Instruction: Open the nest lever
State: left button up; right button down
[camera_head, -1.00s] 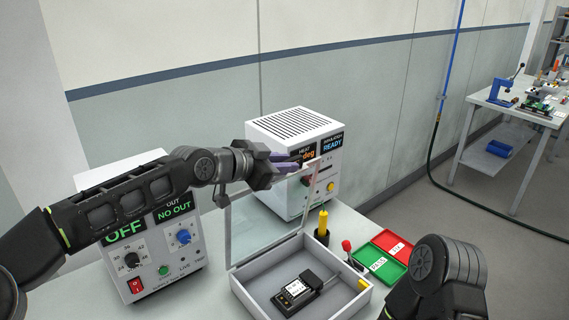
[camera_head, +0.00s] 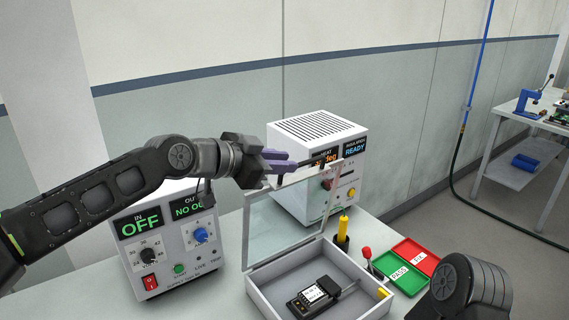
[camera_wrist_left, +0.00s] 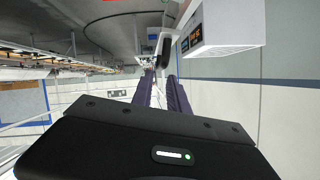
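A lever with a red knob (camera_head: 366,253) stands upright beside the right wall of the open white box (camera_head: 262,296); I cannot tell whether it is the nest lever. A black device with a lit screen (camera_head: 314,294) lies in the box, with a grey rod at its right. My left gripper (camera_head: 296,161) is up by the top of the raised clear lid (camera_head: 274,226), well above the lever. Its purple fingers look apart, also in the left wrist view (camera_wrist_left: 161,74), with a black bar (camera_wrist_left: 165,44) just beyond the tips. My right gripper is hidden below the frame.
A white supply unit (camera_head: 160,252) stands left of the box and a heat tester (camera_head: 310,131) behind it. Green and red trays (camera_head: 396,275) lie to the right, close to my right arm.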

aim_at(367, 254)
jog(key=k, duration=1)
